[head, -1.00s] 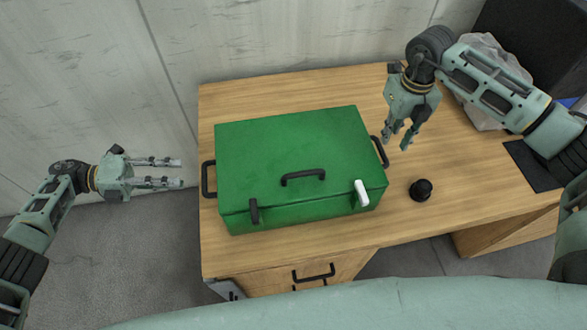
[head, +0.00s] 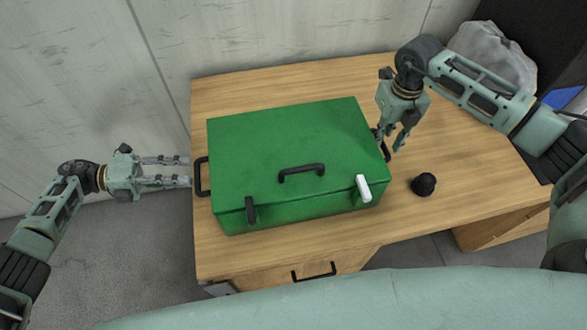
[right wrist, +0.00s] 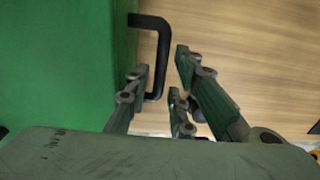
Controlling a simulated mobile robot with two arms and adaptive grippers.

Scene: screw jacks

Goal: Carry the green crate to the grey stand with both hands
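The green crate (head: 295,150) sits shut on the wooden desk, with a black handle on each side, a front handle and two latches, one black and one white. My left gripper (head: 188,171) is open, its fingertips just left of the crate's left handle (head: 202,177). My right gripper (head: 390,143) is open at the crate's right handle (head: 383,147). In the right wrist view the right handle (right wrist: 160,60) lies between the spread fingers (right wrist: 162,75), not gripped. The crate's side also fills the left of that view (right wrist: 55,60). I see no grey stand.
A small black round object (head: 423,185) lies on the desk (head: 470,190) right of the crate. A grey bag (head: 495,60) and a dark box stand at the back right. A wall is behind the desk; floor shows at the left.

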